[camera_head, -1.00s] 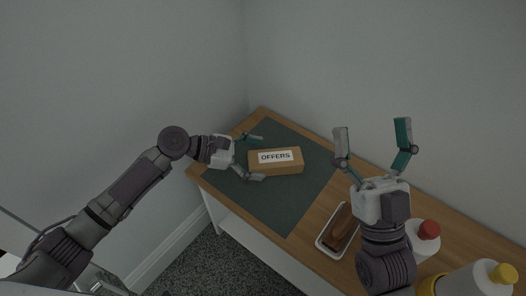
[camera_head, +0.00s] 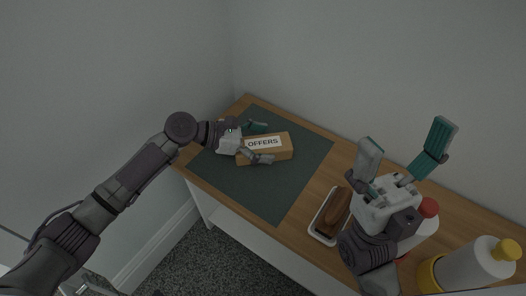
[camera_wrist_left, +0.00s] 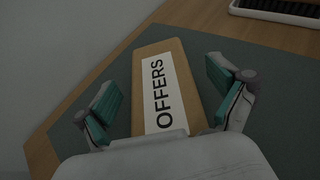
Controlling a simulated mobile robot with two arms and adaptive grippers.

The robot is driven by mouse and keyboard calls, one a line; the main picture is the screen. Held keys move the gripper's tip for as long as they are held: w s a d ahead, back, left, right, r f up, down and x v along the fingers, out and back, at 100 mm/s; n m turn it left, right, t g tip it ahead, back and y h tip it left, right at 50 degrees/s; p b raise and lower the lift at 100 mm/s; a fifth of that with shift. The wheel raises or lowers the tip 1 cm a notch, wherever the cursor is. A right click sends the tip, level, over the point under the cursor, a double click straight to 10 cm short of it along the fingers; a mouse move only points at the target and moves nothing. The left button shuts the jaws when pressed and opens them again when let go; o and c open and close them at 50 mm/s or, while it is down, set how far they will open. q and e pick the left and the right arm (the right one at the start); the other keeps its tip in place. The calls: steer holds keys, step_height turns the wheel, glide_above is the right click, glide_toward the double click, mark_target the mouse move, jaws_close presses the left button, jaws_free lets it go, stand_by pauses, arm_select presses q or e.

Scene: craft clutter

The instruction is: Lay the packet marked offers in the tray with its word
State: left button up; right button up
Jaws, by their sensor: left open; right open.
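The brown packet (camera_head: 281,153) with a white label reading OFFERS lies on the dark green mat (camera_head: 262,199). In the left wrist view the packet (camera_wrist_left: 184,62) lies lengthwise between the two fingers of my left gripper (camera_wrist_left: 168,92). My left gripper (camera_head: 260,142) is open, its fingers on either side of the packet, with a gap visible on each side. My right gripper (camera_head: 404,157) is open and empty, raised above the right part of the table. No tray with the word offers can be made out.
A small white tray (camera_head: 319,236) holding a brown object (camera_head: 336,212) stands right of the mat. The mat's front is clear.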

arm_select(q)
steer(key=shift+w+d+f, duration=0.1)
steer(key=shift+d, duration=0.25)
steer(key=shift+c, duration=0.2)
steer(key=c, duration=1.4)
